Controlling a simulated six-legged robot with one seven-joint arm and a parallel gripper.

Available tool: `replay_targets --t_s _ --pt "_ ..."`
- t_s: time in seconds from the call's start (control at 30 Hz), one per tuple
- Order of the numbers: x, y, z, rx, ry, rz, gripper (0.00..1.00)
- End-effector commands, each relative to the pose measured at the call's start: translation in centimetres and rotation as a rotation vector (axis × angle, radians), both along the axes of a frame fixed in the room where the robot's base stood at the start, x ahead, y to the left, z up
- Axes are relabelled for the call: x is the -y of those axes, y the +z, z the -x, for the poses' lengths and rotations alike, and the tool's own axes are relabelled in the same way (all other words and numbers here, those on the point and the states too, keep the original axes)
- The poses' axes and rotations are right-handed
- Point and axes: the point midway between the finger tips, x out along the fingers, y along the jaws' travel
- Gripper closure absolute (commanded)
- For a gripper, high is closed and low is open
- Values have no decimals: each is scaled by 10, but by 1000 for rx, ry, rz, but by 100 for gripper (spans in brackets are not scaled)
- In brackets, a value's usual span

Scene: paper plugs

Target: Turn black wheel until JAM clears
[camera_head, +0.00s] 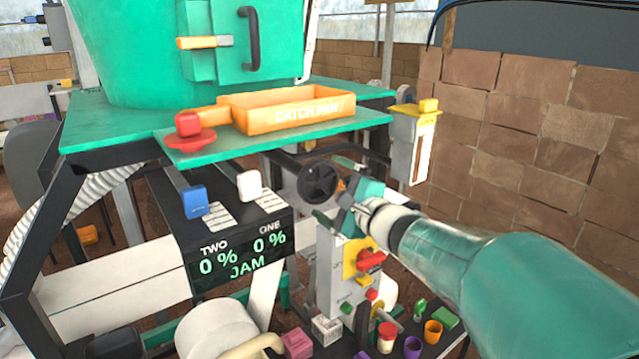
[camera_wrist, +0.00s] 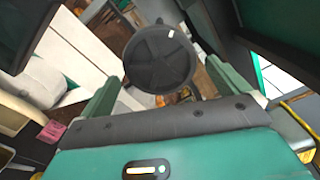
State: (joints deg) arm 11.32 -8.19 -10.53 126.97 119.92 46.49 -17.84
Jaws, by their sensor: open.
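The black wheel (camera_head: 318,183) is under the green shelf, right of the display box. It has a dark round face with spokes; in the wrist view the wheel (camera_wrist: 159,59) shows near the top centre with a small white mark on its rim. My gripper (camera_head: 338,200) is beside the wheel at its right in the head view. In the wrist view its green fingers (camera_wrist: 153,92) stand apart, with the wheel between and beyond them. I cannot tell whether they touch it. The display (camera_head: 240,257) reads TWO 0 %, ONE 0 % and JAM.
An orange catch pan (camera_head: 287,107) sits on the green shelf above the wheel. A grey control post (camera_head: 340,280) with a red handle (camera_head: 370,261) stands below. Blue (camera_head: 194,203) and white (camera_head: 249,186) levers are left. Several small coloured items lie at the bottom. A brick wall (camera_head: 540,130) is right.

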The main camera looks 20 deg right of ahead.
Motion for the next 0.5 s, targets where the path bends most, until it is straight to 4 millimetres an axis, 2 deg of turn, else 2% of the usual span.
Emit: replay_targets --t_s 0.2,0.5 --pt "3 0 12 1 2 1 0" --pt "4 0 14 0 1 -2 0"
